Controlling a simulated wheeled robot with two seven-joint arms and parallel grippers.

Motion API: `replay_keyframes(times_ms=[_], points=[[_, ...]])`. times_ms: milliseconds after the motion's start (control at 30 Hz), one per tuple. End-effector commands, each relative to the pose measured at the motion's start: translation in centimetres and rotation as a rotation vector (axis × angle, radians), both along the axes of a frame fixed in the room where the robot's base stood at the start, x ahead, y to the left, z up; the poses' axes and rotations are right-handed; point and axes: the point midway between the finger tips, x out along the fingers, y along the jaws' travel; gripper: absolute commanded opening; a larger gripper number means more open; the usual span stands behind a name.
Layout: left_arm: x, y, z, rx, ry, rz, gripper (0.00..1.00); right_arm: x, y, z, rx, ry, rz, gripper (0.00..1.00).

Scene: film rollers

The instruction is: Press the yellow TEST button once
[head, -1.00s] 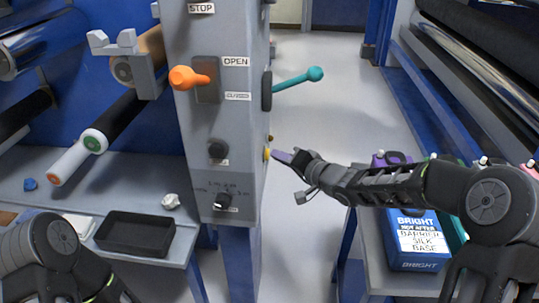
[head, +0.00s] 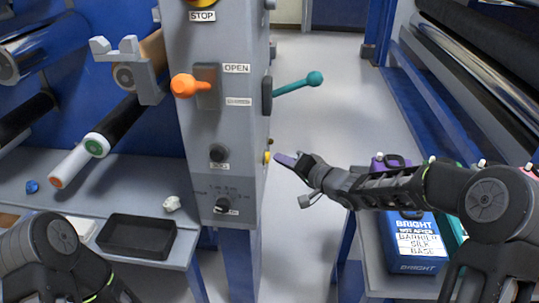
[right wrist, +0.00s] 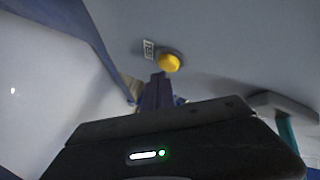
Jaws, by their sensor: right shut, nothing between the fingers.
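The yellow TEST button (head: 267,156) is on the right side face of the grey control post (head: 222,130) in the head view. In the right wrist view the round yellow button (right wrist: 169,62) stands out beside a small white label (right wrist: 148,49). My right gripper (head: 285,158) is shut and empty, with its purple fingertips pointing at the button from the right. A small gap shows between fingertips and button in the head view. In the right wrist view the fingers (right wrist: 158,92) end just below the button. My left arm shows at the lower left, but its gripper is out of view.
An orange lever (head: 189,86) and a teal lever (head: 298,84) stick out from the post above the button. A black tray (head: 137,236) lies on the left shelf. A blue box (head: 418,245) stands below my right arm.

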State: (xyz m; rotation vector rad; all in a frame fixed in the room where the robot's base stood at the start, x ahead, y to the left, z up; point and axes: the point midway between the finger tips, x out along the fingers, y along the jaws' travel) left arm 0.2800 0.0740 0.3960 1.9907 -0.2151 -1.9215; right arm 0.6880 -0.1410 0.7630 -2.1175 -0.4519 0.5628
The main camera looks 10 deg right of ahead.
Motion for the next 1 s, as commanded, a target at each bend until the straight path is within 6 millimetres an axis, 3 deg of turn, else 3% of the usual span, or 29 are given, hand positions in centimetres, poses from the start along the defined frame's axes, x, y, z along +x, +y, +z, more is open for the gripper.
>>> replay_keyframes(times_ms=[533, 1000], points=[[0.0, 0.0, 0.9, 0.0, 0.0, 0.0, 0.36, -0.2, -0.8, 0.1, 0.0, 0.001, -0.002, 0.0], [0.0, 0.0, 4.6, 0.0, 0.0, 0.0, 0.36, -1.2, -4.8, 0.2, 0.001, 0.001, -0.003, 0.0]])
